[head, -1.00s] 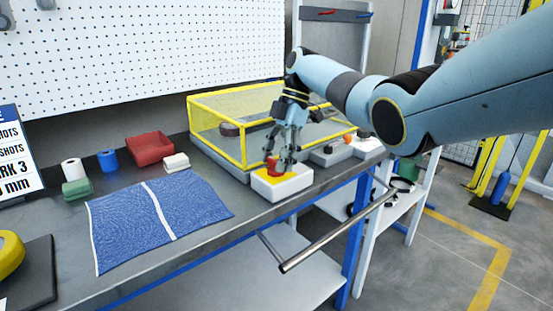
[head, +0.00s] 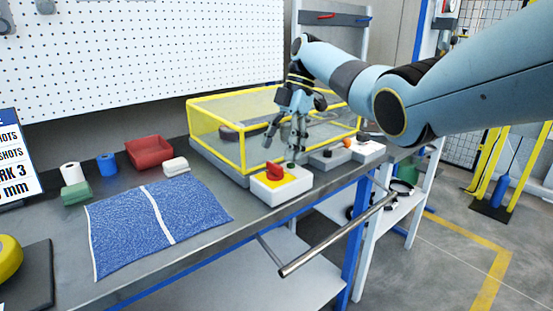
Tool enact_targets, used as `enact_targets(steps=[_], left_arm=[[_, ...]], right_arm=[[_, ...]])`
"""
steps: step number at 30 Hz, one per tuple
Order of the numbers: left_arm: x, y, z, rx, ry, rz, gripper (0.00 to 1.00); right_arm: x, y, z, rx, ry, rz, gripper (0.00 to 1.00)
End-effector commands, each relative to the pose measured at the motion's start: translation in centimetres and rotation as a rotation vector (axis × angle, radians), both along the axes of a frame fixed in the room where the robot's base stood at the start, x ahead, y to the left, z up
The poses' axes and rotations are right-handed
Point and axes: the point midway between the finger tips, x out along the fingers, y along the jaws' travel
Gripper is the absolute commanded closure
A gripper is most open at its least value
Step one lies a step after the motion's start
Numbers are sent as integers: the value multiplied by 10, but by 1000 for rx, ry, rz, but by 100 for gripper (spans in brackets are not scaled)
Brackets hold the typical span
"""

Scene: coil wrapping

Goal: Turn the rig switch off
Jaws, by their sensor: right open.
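The rig switch (head: 283,187) is a white box with a yellow plate and a red knob (head: 274,171) on top. It sits near the front edge of the bench, in front of the yellow-framed cage. My right gripper (head: 282,147) is open, just above and behind the red knob, with its fingers pointing down. It looks apart from the knob, though one finger passes close behind the box. My left gripper is not in view.
The yellow-framed cage (head: 243,141) stands right behind the switch. Grey and white boxes (head: 329,157) stand to its right. A metal bar (head: 338,233) juts out in front.

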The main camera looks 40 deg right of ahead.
Motion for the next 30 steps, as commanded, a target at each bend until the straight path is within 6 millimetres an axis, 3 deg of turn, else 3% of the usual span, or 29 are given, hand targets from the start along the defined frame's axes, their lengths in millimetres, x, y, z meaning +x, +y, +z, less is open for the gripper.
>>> enact_targets(steps=[6, 12, 30], left_arm=[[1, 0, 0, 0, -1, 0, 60], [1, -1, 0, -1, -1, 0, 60], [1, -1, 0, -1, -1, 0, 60]], right_arm=[[2, -20, 46, -1, -2, -2, 27], [3, -29, 70, 0, 0, 0, 27], [3, -31, 75, 0, 1, -1, 27]])
